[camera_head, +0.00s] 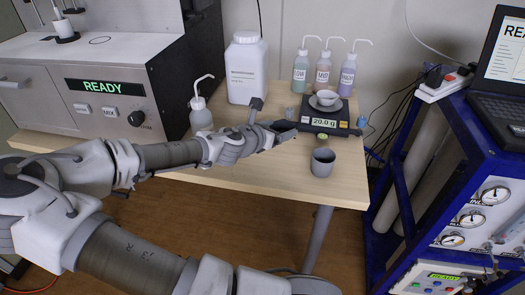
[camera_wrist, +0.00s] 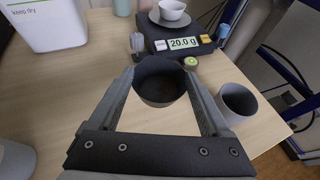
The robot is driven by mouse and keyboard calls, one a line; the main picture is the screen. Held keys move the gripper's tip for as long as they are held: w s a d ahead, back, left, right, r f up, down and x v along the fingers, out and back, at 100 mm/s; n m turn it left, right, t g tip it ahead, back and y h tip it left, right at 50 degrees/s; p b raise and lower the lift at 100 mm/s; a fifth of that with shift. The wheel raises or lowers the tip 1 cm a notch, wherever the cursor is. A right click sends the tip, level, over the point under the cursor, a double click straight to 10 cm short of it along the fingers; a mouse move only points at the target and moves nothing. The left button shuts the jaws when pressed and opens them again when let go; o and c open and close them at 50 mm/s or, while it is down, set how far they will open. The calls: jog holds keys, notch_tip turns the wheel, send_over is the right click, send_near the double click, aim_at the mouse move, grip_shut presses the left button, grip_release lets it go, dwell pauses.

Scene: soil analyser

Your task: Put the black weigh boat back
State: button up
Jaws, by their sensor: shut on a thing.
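The black weigh boat (camera_wrist: 160,88) is a round, dark, open dish. In the wrist view it sits between the two fingers of my gripper (camera_wrist: 160,75), which is shut on it. The inside of the boat looks dark, and I cannot make out any contents. In the head view my gripper (camera_head: 284,131) reaches over the table, just left of the scale, with the dark boat (camera_head: 283,125) at its tip, partly hidden. I cannot tell how high it is above the table.
The scale (camera_head: 333,129) reads 20.0 g and bears a white bowl (camera_head: 326,98). A grey cup (camera_head: 322,164) stands in front of it. Wash bottles (camera_head: 322,72) and a white jug (camera_head: 246,70) stand behind; another bottle (camera_head: 201,116) stands left. The table (camera_head: 250,178) is clear in front.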

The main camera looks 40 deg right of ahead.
aim_at(262, 155)
jog(key=w+a+f, duration=0.1)
jog(key=w, duration=0.1)
jog(key=w+a+f+b, duration=0.1)
jog(key=a+f, duration=0.1)
jog(key=shift+w, duration=0.35)
jog(key=shift+f+b, duration=1.25)
jog(key=shift+f, duration=0.7)
jog(key=shift+f, duration=0.2)
jog(key=o, duration=0.9)
jog(key=shift+c, duration=0.2)
jog(key=shift+a+r, duration=0.25)
jog(key=shift+r, duration=0.15)
jog(key=p+v, duration=0.4)
jog(key=v, duration=0.6)
jog(key=shift+a+r+p, duration=0.15)
jog(key=shift+p, duration=0.25)
jog(key=shift+s+a+r, duration=0.1)
jog(key=shift+s+a, duration=0.2)
jog(key=shift+a, duration=0.2)
